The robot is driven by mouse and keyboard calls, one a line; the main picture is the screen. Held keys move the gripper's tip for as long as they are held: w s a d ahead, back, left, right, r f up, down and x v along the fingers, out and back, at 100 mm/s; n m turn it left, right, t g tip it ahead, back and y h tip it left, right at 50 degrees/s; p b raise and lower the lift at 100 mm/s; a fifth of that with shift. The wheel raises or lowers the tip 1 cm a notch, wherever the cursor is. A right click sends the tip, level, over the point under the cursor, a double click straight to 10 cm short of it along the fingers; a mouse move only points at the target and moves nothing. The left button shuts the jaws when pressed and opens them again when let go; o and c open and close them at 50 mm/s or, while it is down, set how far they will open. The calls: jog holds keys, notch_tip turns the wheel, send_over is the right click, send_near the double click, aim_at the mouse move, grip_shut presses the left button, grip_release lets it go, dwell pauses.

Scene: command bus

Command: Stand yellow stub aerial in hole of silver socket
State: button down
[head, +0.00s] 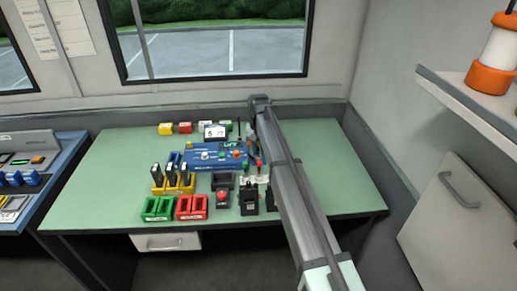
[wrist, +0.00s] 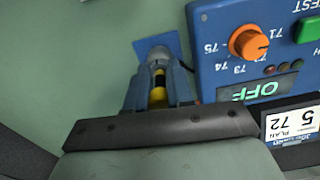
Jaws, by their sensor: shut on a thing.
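In the wrist view my gripper (wrist: 159,75) is shut on the yellow stub aerial (wrist: 158,95), which shows as a narrow yellow piece with a dark band between the two fingers. The silver socket (wrist: 158,53) shows just beyond the fingertips, on a small blue plate (wrist: 145,45) on the green desk. The fingers cover part of the socket, and I cannot tell whether the aerial's tip touches it or is in its hole. In the head view my arm hides the socket and the aerial.
The blue radio panel (head: 205,156) stands close beside my gripper; its orange knob (wrist: 249,43) and a plan card (wrist: 291,122) show in the wrist view. Yellow (head: 158,187), green (head: 158,208) and red (head: 191,207) holders stand at the left. The desk's right side (head: 335,170) is clear.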

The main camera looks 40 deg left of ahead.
dwell(0.3)
jog(key=c, duration=0.6)
grip_release()
jog(key=shift+r, duration=0.15)
jog(key=shift+r, duration=3.35)
jog(key=shift+d, duration=0.15)
